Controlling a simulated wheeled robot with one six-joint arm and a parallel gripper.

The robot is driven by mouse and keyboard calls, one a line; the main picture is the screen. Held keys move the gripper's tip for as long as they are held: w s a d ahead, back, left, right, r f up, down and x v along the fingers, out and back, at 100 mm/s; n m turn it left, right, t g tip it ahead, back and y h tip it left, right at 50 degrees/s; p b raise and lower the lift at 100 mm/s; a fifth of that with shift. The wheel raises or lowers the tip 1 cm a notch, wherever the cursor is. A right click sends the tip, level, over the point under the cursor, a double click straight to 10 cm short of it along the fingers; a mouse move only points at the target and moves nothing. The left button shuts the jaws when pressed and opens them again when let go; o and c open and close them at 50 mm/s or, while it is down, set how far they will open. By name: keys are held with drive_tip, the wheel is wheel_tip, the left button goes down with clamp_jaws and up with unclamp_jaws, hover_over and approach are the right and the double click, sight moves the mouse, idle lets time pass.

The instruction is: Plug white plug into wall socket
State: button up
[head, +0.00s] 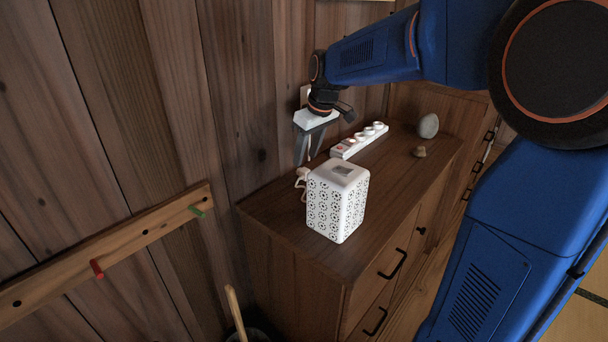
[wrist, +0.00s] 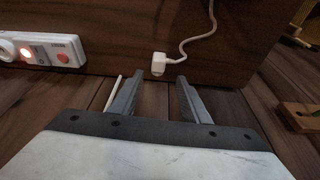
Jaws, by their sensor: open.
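The white plug (wrist: 158,66) lies at the wall-side edge of the dark wooden cabinet top in the wrist view, with its white cable curving up and right. In the head view, a small white shape by the lamp (head: 302,175) looks like the plug and cable, partly hidden. My gripper (head: 306,158) points down close to the plank wall, behind the lamp. In the wrist view my gripper (wrist: 160,80) is open and empty, with the plug just beyond the gap between its fingertips. A pale patch (head: 304,94) on the wall behind my wrist may be the wall socket, mostly hidden.
A white patterned lamp (head: 337,205) stands on the cabinet (head: 400,190). A white power strip (head: 359,141) lies behind it; its red light shows in the wrist view. A stone (head: 428,126) sits farther back. A peg rail (head: 120,245) is on the wall at left.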

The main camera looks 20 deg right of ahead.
sight(304, 169)
drive_tip(key=shift+f, duration=0.25)
drive_tip(key=shift+d+x, duration=0.15)
drive_tip(key=shift+x, duration=1.1)
drive_tip(key=shift+d+x, duration=0.15)
drive_tip(key=shift+x, duration=1.15)
drive_tip(key=shift+s, duration=0.1)
clamp_jaws()
drive_tip(key=shift+r, duration=0.1)
wheel_tip(304, 169, up, 10)
